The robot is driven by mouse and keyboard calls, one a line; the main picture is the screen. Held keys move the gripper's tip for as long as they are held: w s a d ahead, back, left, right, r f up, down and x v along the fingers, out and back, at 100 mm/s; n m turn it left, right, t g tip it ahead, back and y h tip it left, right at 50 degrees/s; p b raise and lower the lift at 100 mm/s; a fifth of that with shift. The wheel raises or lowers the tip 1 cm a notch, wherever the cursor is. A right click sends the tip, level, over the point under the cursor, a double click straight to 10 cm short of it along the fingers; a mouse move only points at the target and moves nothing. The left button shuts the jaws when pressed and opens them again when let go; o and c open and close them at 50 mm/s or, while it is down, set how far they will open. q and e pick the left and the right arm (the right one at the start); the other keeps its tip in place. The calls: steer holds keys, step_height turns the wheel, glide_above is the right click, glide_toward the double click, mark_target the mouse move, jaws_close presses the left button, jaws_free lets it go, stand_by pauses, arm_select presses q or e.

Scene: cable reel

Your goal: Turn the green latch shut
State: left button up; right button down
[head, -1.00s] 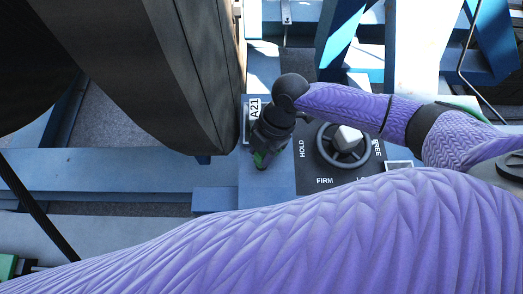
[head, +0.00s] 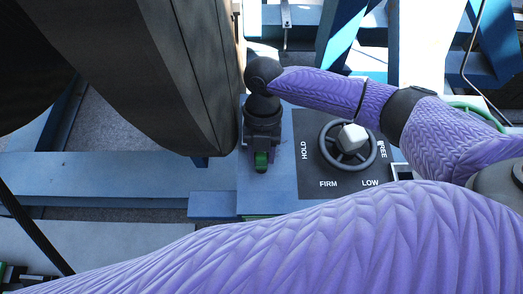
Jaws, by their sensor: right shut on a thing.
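The green latch (head: 261,160) shows as a small green piece at the tip of my right gripper (head: 261,163), beside the reel on the blue frame. My right gripper points down and is shut on the latch. The gripper's dark body and wrist hide most of the latch, so its exact angle cannot be told. My left gripper is not in view.
A large dark reel (head: 170,80) stands close to the left of the gripper. To the right, a dark handwheel (head: 347,145) with a pale knob sits on a panel marked HOLD, FIRM, LOW and FREE. Blue frame beams (head: 90,165) surround it.

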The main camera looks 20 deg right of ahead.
steer(key=shift+n, duration=0.5)
steer(key=shift+c, duration=1.6)
jaws_free()
steer(key=v, duration=1)
steer(key=shift+a+b, duration=0.2)
steer(key=shift+b, duration=0.2)
